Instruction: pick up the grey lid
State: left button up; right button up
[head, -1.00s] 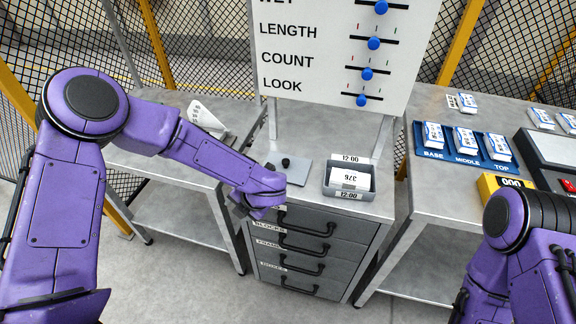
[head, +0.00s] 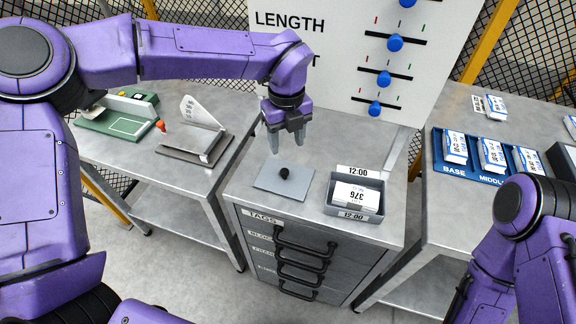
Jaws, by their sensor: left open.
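The grey lid (head: 275,186) is a flat square plate with a small black knob (head: 284,173) on top. It lies on the top of the drawer cabinet, left of the grey tray. My left gripper (head: 287,146) is open and points down, above and just behind the knob in the picture. Nothing shows between its fingers, and it looks apart from the lid. My right arm shows at the lower right, but its gripper is out of view.
A grey tray (head: 334,209) with a white card marked 376 stands right of the lid. The slider board (head: 335,80) rises behind the cabinet. A side table at left holds a green device (head: 115,122). A blue tray (head: 439,160) stands on the right table.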

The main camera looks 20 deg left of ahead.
aim_at(284, 171)
pick_arm(q)
jog(key=f, duration=0.2)
jog(key=f+p, duration=0.1)
jog(key=f, duration=0.1)
jog(key=shift+s, duration=0.25)
jog(key=shift+s+a+f, duration=0.1)
jog(key=shift+f, duration=0.25)
jog(key=f, duration=0.1)
jog(key=f+p, duration=0.1)
jog(key=f, duration=0.1)
jog(key=f+p, duration=0.1)
jog(key=shift+w+a+f, duration=0.2)
jog(key=shift+a, duration=0.05)
jog(key=shift+f, duration=0.5)
grip_shut()
